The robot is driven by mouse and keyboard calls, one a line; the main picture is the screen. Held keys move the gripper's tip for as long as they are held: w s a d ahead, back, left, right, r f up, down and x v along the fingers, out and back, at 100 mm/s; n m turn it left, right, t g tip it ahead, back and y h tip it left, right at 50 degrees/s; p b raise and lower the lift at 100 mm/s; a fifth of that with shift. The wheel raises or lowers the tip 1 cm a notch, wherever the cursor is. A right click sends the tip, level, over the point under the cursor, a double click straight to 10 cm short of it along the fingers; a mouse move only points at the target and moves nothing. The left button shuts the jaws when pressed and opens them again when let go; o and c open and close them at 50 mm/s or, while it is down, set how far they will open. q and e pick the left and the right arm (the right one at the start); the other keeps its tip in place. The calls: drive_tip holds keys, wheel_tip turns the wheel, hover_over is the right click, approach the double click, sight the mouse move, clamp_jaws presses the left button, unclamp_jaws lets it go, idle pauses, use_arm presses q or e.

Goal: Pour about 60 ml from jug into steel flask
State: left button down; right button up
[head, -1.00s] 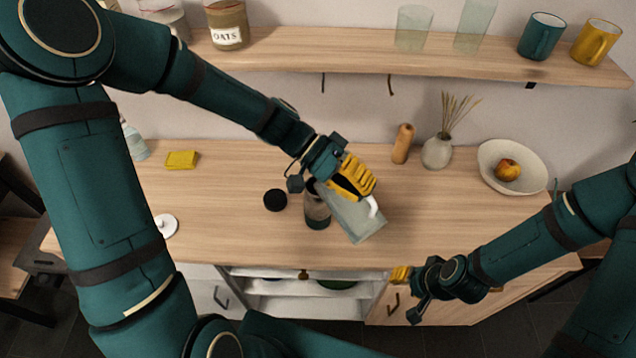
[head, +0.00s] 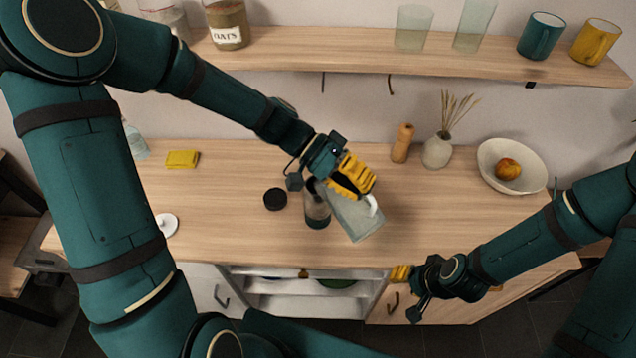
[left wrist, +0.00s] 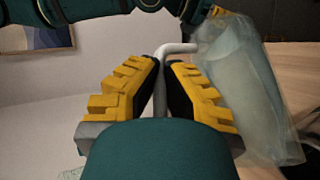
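The clear jug (head: 360,220) is tilted over the counter with its mouth end towards the steel flask (head: 317,212). The flask stands upright on the counter, its top partly hidden by the jug and my gripper. My left gripper (head: 358,182) is shut on the jug's white handle. In the left wrist view the two yellow-padded fingers (left wrist: 163,75) close around the handle, and the jug (left wrist: 245,85) hangs to the right. Whether liquid is flowing cannot be seen. A black lid (head: 275,199) lies left of the flask. My right gripper (head: 402,274) is at the counter's front edge, its fingers unclear.
A yellow sponge (head: 182,159) and a white round item (head: 166,225) lie on the left of the wooden counter (head: 450,225). A wooden mill (head: 402,143), a vase (head: 437,151) and a fruit bowl (head: 490,155) stand at the back right. A shelf (head: 300,58) with glasses and mugs hangs above.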

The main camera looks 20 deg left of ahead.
sight(368, 215)
use_arm(q)
drive_tip(key=shift+w+a+r, duration=0.25)
drive_tip(key=shift+a, duration=0.1)
idle(1.2)
drive_tip(key=d+f+y+b, duration=0.1)
drive_tip(key=s+d+f+t+y+b, duration=0.1)
drive_tip(key=f+b, duration=0.1)
drive_tip(key=s+d+f+m+y+b, duration=0.1)
drive_tip(key=f+b, duration=0.1)
drive_tip(key=shift+s+d+f+t+y, duration=0.25)
drive_tip(key=shift+d+t+y, duration=0.05)
drive_tip(key=shift+d, duration=0.05)
drive_tip(key=shift+w, duration=0.1)
drive_tip(key=shift+a, duration=0.1)
drive_tip(key=shift+f+y, duration=0.25)
drive_tip(key=shift+y, duration=0.05)
drive_tip(key=shift+d+f+t, duration=0.15)
drive_tip(key=shift+d+t, duration=0.05)
drive_tip(key=shift+t, duration=0.1)
drive_tip(key=shift+s+f, duration=0.1)
drive_tip(key=shift+s, duration=0.1)
idle(0.8)
